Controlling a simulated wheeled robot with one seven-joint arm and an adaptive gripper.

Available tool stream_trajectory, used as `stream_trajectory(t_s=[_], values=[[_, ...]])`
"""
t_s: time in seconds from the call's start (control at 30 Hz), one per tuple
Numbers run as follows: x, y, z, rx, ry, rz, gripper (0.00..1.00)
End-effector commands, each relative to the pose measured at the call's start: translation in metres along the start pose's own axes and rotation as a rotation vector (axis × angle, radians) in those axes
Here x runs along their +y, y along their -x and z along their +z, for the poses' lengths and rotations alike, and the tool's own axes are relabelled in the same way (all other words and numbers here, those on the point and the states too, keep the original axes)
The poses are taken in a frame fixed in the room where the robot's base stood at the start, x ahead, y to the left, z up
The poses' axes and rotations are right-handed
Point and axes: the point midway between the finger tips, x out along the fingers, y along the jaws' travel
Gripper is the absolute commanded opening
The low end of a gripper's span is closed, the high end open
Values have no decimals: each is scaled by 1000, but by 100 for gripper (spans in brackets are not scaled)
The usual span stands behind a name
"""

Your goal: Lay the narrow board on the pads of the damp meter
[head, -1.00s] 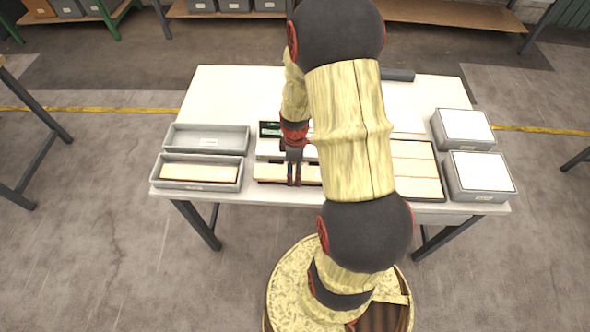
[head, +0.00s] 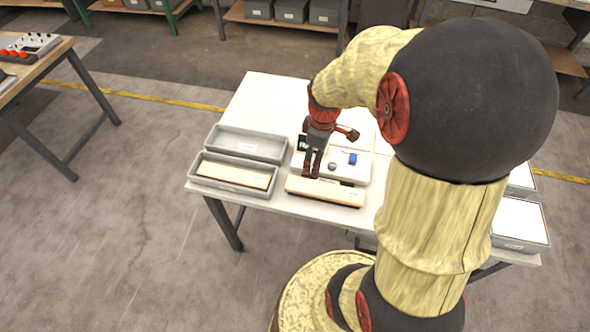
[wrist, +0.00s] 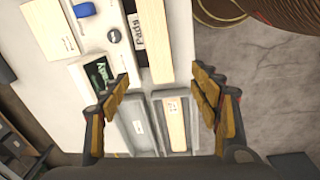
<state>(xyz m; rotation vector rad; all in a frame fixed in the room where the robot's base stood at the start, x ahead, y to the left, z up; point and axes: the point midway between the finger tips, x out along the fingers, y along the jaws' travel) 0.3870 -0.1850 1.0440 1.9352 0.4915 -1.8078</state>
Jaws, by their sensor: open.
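The damp meter (head: 345,166) is a white box with a small display, a blue knob and a grey knob, at mid-table. A pale wooden board (head: 318,190) lies lengthwise along its front edge. In the wrist view this board (wrist: 155,40) lies beside the "Pads" label and dark pad strips (wrist: 141,60), which show along its far side. Whether it rests flat on the pads cannot be told. My gripper (head: 312,170) is open and empty, above the meter's left front. In the wrist view its spread fingers (wrist: 163,85) frame the board's left end and the trays.
Two grey trays stand left of the meter: the back one (head: 215,133) looks empty, the front one (head: 198,178) holds another tagged pale board (wrist: 176,125). White-topped grey boxes (head: 519,220) stand at the right end. My arm hides the table's right middle.

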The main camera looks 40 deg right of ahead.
Motion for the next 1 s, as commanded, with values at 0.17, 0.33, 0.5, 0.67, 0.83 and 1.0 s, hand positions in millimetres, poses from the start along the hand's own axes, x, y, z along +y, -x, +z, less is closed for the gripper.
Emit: stream_trajectory(t_s=[0.17,0.33,0.5,0.67,0.83,1.0], values=[[-59,94,-40,118,-178,96,63],[-123,158,-48,255,-363,122,63],[-169,191,-40,363,-501,101,63],[-187,202,-34,407,-566,80,63],[-189,203,-33,411,-579,76,63],[-189,202,-33,410,-578,77,63]])
